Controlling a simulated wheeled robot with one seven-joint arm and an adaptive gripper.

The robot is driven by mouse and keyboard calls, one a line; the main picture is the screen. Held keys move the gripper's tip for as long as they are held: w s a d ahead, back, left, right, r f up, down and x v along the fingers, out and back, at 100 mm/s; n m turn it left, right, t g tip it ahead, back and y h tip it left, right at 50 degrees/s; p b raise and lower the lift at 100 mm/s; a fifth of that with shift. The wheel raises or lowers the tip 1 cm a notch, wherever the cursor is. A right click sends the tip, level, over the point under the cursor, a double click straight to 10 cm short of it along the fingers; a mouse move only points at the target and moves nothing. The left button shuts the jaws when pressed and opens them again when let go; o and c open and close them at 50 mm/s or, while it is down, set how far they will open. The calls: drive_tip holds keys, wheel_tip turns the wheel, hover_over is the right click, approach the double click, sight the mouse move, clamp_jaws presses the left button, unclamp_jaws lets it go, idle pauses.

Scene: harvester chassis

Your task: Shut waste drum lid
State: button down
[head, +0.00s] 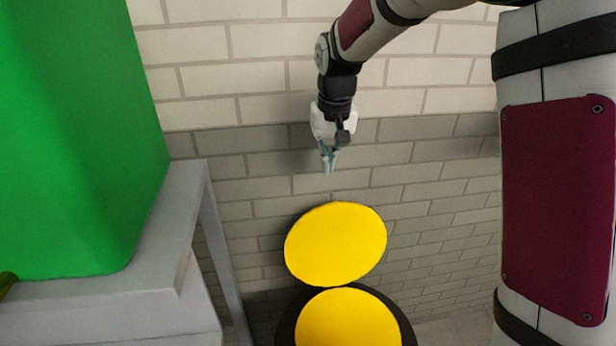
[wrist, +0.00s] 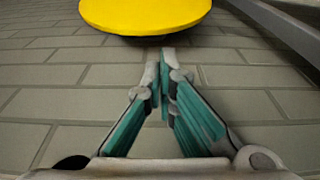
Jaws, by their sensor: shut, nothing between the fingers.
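The waste drum (head: 286,326) stands low at the bottom of the head view, with a dark body and a yellow disc (head: 348,322) inside its dark rim. Its round yellow lid (head: 336,243) stands raised at the back of the drum, near the brick wall. My gripper (head: 328,170) points down above the lid, apart from it, with its teal fingers closed and empty. In the wrist view the fingertips (wrist: 160,58) meet just below the edge of the yellow lid (wrist: 146,14). The lower part of the drum is out of frame.
A grey table (head: 190,215) with a large green container (head: 75,140) stands at the left, its leg close to the drum. A brick wall (head: 430,180) runs behind the drum and my gripper. The space right of the drum looks clear.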

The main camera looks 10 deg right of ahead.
drive_tip(key=w+f, duration=0.1)
drive_tip(key=f, duration=0.3)
drive_tip(key=w+f, duration=0.2)
drive_tip(key=f, duration=0.2)
drive_tip(key=w+f+p, duration=0.1)
drive_tip(key=f, duration=0.4)
drive_tip(key=shift+w+a, duration=0.15)
drive_tip(key=shift+a, duration=0.2)
